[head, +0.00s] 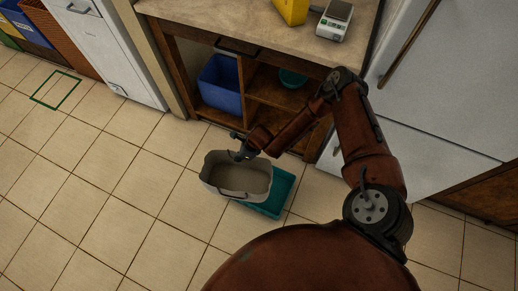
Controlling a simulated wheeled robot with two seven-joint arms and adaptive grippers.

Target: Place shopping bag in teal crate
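The shopping bag (236,179) is pale grey-beige with an open top and a dark handle along its near side. It covers much of the teal crate (275,197), whose right part and near edge show on the floor. The bag sits off to the crate's left, and its left part reaches past the crate. I cannot tell whether its bottom touches the crate. My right gripper (240,150) is at the bag's far rim and appears shut on the bag there; its fingertips are small and dark. My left gripper is not in view.
A wooden shelf unit with a counter (250,29) stands just beyond, holding a blue bin (220,85) and a teal bowl (292,78). A yellow container (291,10) and a scale (335,20) are on top. A white fridge (440,95) is at right.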

